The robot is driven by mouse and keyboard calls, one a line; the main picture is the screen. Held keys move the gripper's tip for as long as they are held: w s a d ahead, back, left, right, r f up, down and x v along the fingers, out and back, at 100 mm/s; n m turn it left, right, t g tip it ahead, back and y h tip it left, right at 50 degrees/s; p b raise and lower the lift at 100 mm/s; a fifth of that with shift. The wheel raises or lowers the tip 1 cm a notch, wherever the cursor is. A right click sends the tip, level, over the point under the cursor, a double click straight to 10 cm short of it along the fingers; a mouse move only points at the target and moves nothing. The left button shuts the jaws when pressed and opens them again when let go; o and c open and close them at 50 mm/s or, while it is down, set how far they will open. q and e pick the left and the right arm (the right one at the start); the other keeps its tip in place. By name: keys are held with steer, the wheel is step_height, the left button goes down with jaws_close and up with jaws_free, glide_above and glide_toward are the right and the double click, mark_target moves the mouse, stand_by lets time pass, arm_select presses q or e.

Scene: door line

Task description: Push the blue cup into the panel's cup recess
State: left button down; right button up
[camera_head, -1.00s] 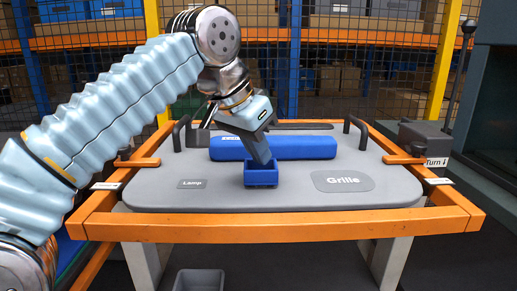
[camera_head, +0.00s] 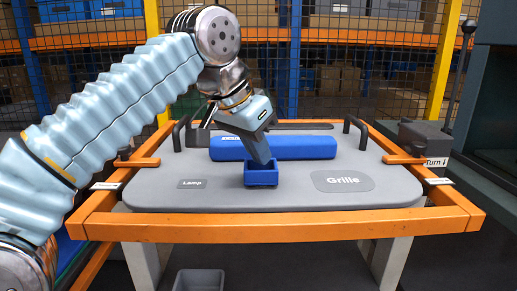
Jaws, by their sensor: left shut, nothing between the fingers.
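The blue cup (camera_head: 261,178) is a small open square box standing upright on the grey panel (camera_head: 285,200), near the panel's middle. My left gripper (camera_head: 264,162) reaches down from the upper left, shut, with its fingertips at the cup's open top. The fingertips' lower end is hidden by the cup's front wall. I cannot tell whether the cup sits in a recess, as its base hides what is under it. My right gripper does not show.
A blue padded bar (camera_head: 300,148) lies just behind the cup. Labels "Lamp" (camera_head: 191,184) and "Grille" (camera_head: 343,181) flank it. The orange frame (camera_head: 290,228) surrounds the panel, with black handles (camera_head: 355,132) at the back. A grey bin (camera_head: 199,280) stands below.

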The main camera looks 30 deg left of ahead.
arm_select(q)
steer(key=shift+f+b, duration=1.2)
steer(key=shift+f, duration=0.3)
stand_by(0.3)
steer(key=shift+r, duration=0.1)
step_height(320, 180, up, 5)
steer(key=p, duration=0.5)
steer(key=shift+r, duration=1)
steer(key=d+v, duration=0.1)
steer(key=v, duration=0.6)
steer(key=shift+a+r, duration=0.25)
steer(key=shift+a, duration=0.25)
steer(key=shift+s, duration=0.1)
